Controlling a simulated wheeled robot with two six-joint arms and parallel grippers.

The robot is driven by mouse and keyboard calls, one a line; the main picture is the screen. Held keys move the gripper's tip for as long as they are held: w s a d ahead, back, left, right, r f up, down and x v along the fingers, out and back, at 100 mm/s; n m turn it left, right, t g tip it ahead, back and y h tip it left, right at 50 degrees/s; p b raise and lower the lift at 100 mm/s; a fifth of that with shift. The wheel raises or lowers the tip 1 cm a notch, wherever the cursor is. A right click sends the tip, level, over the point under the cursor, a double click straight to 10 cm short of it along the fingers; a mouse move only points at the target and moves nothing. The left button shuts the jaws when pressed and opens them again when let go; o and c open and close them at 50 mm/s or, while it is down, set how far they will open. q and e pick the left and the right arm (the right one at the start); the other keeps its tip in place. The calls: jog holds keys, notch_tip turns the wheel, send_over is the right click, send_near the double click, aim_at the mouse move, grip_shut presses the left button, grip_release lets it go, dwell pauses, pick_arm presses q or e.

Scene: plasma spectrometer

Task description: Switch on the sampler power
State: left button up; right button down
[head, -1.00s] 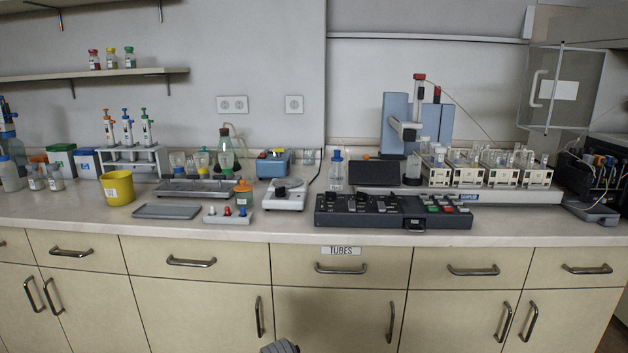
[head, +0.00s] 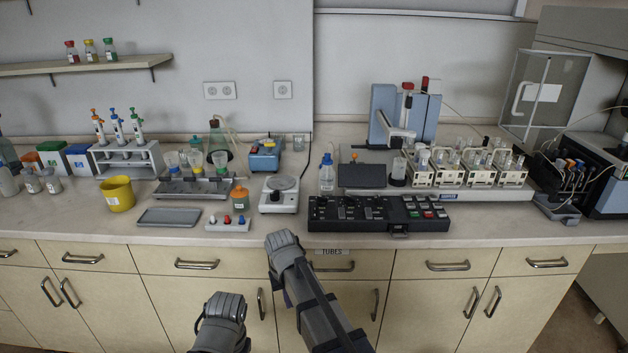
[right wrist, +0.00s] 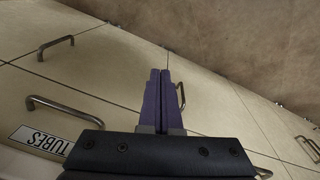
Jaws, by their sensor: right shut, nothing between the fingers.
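The sampler (head: 475,193) is a long pale base at the right of the bench, with a blue upright unit (head: 384,104) and several tube racks on it. In front of it lies a black control panel (head: 370,226) with knobs, switches and red and green buttons. Which control is the sampler power, I cannot tell. My right gripper shows in the right wrist view (right wrist: 160,72) with its purple fingers together and empty, pointing down beside the drawer fronts. In the head view my right arm is below the bench edge, left of the panel. Of my left arm only a grey part shows.
A white round-topped device (head: 278,198), a grey tray (head: 168,217) and a small block with coloured knobs (head: 228,225) stand left of the panel. The bench front edge and the TUBES drawer (head: 333,265) are close to my right arm. The bench front strip is clear.

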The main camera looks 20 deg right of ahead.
aim_at(315, 208)
jog(key=w+d+r+m+p, duration=0.1)
jog(key=w+d+r+p, duration=0.3)
jog(key=r+p, duration=0.6)
jog(key=w+d+r+m+p, duration=0.1)
jog(key=w+d+r+p, duration=0.3)
jog(key=w+r+p, duration=0.3)
jog(key=w+d+r+m+t+p, duration=0.1)
jog(key=w+d+r+p, duration=0.3)
jog(key=r+p, duration=0.8)
notch_tip(315, 208, up, 3)
jog(key=shift+w+m+p, duration=0.4)
jog(key=shift+w, duration=0.8)
jog(key=shift+f, duration=0.2)
jog(key=f+b, duration=0.4)
jog(key=w+f+b, duration=0.1)
jog(key=f+b, duration=0.3)
jog(key=w+f+b, duration=0.1)
jog(key=f+b, duration=0.3)
jog(key=b, duration=0.1)
jog(key=shift+d+f, duration=0.2)
jog(key=shift+f, duration=0.2)
jog(key=shift+f+b, duration=0.4)
jog(key=shift+b, duration=0.05)
